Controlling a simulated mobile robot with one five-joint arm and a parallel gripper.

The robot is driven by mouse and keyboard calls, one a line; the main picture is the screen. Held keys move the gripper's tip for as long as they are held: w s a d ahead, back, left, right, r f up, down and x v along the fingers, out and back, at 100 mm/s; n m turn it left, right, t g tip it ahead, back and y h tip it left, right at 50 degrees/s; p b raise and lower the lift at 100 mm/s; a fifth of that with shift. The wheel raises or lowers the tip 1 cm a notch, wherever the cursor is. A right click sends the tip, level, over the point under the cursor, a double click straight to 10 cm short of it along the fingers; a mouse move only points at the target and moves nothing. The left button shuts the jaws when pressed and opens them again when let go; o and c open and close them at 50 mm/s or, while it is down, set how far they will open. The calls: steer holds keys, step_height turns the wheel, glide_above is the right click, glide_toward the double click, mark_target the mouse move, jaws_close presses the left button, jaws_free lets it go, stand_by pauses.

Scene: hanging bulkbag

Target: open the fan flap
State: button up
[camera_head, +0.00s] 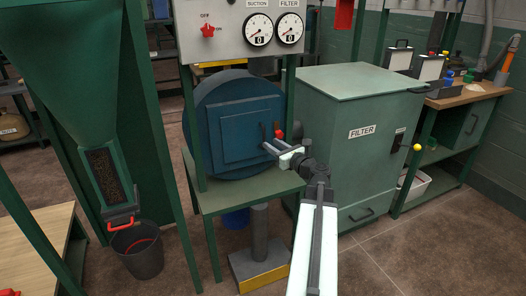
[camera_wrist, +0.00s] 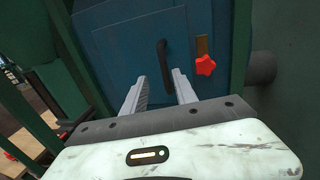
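The blue fan flap (camera_head: 238,128) is a square panel on the round blue fan housing (camera_head: 203,107), and it looks shut. It also shows in the wrist view (camera_wrist: 130,50). A dark upright handle (camera_wrist: 164,62) sits on the flap, with a red star knob (camera_wrist: 205,66) to its right on a brass-coloured plate. The knob also shows in the head view (camera_head: 279,132). My gripper (camera_head: 270,147) is open and empty in front of the handle. In the wrist view, its fingers (camera_wrist: 158,82) point at the handle, which appears between them; contact cannot be told.
A green table frame (camera_head: 245,190) stands under the fan, with an upright post beside the flap. A grey-green filter cabinet (camera_head: 345,170) stands close on the right. A gauge panel (camera_head: 243,30) is above. A dark bucket (camera_head: 140,262) is on the floor at the left.

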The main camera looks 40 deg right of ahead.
mark_target(264, 136)
steer(key=w, duration=0.2)
steer(key=w+d, duration=0.1)
steer(key=w, duration=0.1)
steer(key=w+d, duration=0.1)
steer(key=w, duration=0.2)
steer(key=shift+w+r, duration=0.1)
steer(key=shift+r, duration=0.05)
jaws_close()
stand_by(1.3)
